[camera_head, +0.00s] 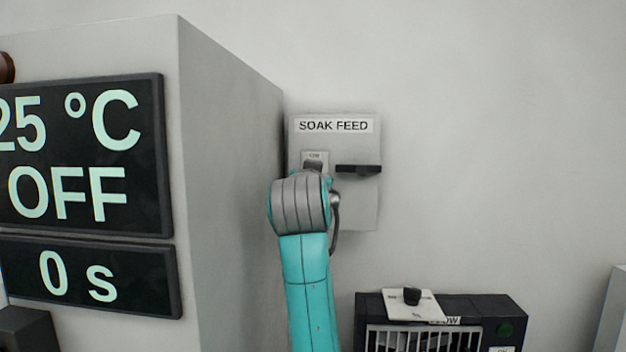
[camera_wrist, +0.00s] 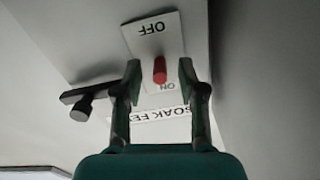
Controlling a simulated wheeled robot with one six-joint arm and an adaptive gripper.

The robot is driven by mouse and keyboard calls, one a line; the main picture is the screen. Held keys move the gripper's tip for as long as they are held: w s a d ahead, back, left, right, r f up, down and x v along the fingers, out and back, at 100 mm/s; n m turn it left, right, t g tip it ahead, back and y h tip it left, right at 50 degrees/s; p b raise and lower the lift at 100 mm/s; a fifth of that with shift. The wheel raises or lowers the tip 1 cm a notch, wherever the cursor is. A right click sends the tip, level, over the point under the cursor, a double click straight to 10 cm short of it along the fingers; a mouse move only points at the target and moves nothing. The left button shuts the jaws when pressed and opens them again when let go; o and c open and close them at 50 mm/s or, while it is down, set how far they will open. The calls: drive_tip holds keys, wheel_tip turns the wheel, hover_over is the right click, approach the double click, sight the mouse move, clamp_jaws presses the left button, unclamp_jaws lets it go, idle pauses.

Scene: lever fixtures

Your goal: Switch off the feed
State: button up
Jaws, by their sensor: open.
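The grey SOAK FEED panel (camera_head: 362,205) is on the wall, its label (camera_head: 334,125) at the top. Its white switch plate (camera_wrist: 153,40) is marked OFF and ON, and shows upside down in the wrist view. A short red switch stub (camera_wrist: 160,70) sits between the marks and appears to point toward ON. My gripper (camera_wrist: 160,74) is open, with one finger on each side of the stub and a gap on both sides. In the head view my arm hides the gripper and most of the switch plate.
A black lever handle (camera_head: 358,169) sticks out just right of the switch; it also shows in the wrist view (camera_wrist: 90,92). A large grey cabinet (camera_head: 225,170) with displays reading OFF and 0 s stands close left. A black unit (camera_head: 480,306) with a knob is below right.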

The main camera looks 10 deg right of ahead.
clamp_jaws()
drive_tip(key=shift+f, duration=0.1)
drive_tip(key=shift+w+f+t+h, duration=0.15)
drive_tip(key=shift+f+t, duration=0.15)
drive_tip(key=shift+t, duration=0.45)
drive_tip(key=shift+f+t+h, duration=0.15)
drive_tip(key=shift+f+t, duration=0.15)
drive_tip(key=shift+t, duration=0.45)
drive_tip(key=shift+f+t, duration=0.1)
drive_tip(key=shift+t, duration=0.6)
unclamp_jaws()
